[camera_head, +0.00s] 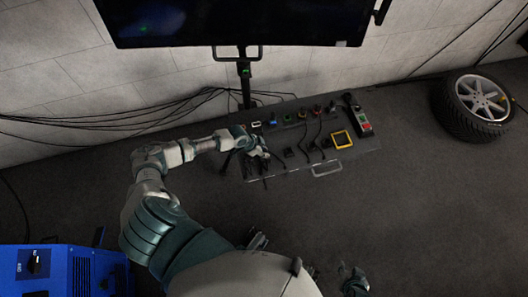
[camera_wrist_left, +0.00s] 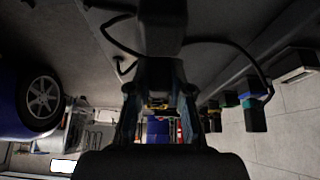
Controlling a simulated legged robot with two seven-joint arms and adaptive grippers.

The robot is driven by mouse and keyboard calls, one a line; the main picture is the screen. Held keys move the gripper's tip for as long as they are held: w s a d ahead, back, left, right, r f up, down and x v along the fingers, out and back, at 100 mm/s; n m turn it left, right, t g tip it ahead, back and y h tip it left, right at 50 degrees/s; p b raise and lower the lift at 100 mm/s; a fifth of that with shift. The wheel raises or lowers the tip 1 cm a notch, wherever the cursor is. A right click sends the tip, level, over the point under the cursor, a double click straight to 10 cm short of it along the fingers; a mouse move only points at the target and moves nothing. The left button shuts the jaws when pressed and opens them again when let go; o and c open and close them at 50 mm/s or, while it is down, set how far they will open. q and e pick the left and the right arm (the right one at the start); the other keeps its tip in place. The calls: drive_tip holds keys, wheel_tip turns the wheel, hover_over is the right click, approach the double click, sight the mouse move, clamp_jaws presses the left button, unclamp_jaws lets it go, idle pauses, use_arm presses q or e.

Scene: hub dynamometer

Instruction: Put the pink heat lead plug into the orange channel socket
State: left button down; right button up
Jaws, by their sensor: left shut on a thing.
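My left gripper (camera_head: 259,151) is over the left part of the dark bench panel. In the left wrist view its fingers (camera_wrist_left: 160,75) close on a dark block-like plug (camera_wrist_left: 161,32). No pink shows on it, so I cannot tell whether it is the pink heat lead plug. A row of small coloured sockets runs along the panel's back edge. A small orange-red one (camera_head: 302,114) may be the orange channel socket, though it is too small to be sure. My right gripper (camera_head: 355,284) is low in the head view, away from the panel; its jaws are unclear.
Several dark plugs with cables lie on the panel (camera_head: 290,166), right of my left gripper. A yellow-framed square (camera_head: 341,139) and a box with red and green buttons (camera_head: 363,125) are at the right. A monitor (camera_head: 240,20) hangs behind. A wheel (camera_head: 478,105) stands far right.

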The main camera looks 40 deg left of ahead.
use_arm(q)
drive_tip(key=shift+r+p, duration=2.7)
drive_tip(key=shift+r, duration=0.8)
drive_tip(key=w+a+b, duration=0.5)
drive_tip(key=a, duration=0.1)
drive_tip(key=shift+s, duration=0.1)
drive_tip(key=s+a+p, duration=0.1)
drive_tip(key=s+a, duration=0.3)
drive_tip(key=s, duration=0.1)
drive_tip(key=shift+s+a+p, duration=0.25)
drive_tip(key=shift+p, duration=0.15)
